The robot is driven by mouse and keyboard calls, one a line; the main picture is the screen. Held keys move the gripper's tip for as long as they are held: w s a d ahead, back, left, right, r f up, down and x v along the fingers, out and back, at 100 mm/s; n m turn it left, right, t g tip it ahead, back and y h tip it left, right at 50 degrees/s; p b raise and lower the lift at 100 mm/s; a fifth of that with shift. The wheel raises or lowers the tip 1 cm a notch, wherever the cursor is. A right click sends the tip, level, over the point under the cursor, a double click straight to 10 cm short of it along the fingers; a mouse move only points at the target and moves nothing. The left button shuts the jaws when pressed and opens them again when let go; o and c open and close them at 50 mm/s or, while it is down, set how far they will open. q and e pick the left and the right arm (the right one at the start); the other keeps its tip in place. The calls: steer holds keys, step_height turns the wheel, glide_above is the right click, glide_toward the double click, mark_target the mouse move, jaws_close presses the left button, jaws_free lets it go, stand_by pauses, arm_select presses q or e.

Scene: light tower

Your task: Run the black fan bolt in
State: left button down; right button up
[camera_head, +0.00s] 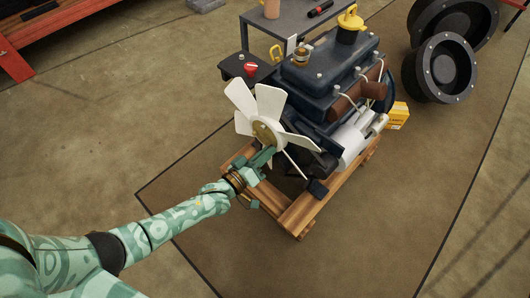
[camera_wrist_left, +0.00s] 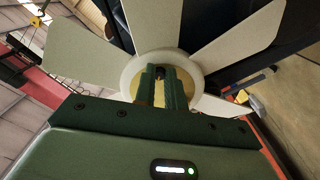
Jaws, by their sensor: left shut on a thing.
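The white fan (camera_head: 243,108) is on the front of the dark blue engine (camera_head: 325,75), with a brass-coloured hub (camera_head: 262,133). My left gripper (camera_head: 266,153) is at the lower edge of the hub. In the left wrist view the gripper's two green fingers (camera_wrist_left: 161,88) reach to the middle of the hub and are shut on a small black bolt (camera_wrist_left: 159,72). The bolt's head shows between the fingertips; how far it sits in the hub is hidden. My right gripper is in neither view.
The engine stands on a wooden pallet (camera_head: 297,219) on a dark mat (camera_head: 370,235). A small black table with a red item (camera_head: 251,69) stands behind the fan. A yellow box (camera_head: 398,115) and large black wheels (camera_head: 440,68) are to the right. The mat in front is clear.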

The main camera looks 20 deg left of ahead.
arm_select(q)
steer(key=shift+s+a+f+m+b, duration=0.15)
steer(key=shift+m+b, duration=0.25)
steer(key=shift+m, duration=6)
steer(key=shift+w+a+f+m+b, duration=0.1)
steer(key=shift+m+b, duration=0.25)
steer(key=shift+m, duration=6.05)
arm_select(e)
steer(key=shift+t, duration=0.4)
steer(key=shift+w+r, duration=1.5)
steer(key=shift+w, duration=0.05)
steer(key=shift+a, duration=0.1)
arm_select(q)
steer(key=c, duration=1.5)
jaws_free()
steer(key=shift+r, duration=0.1)
steer(key=shift+o, duration=0.2)
steer(key=shift+r, duration=0.1)
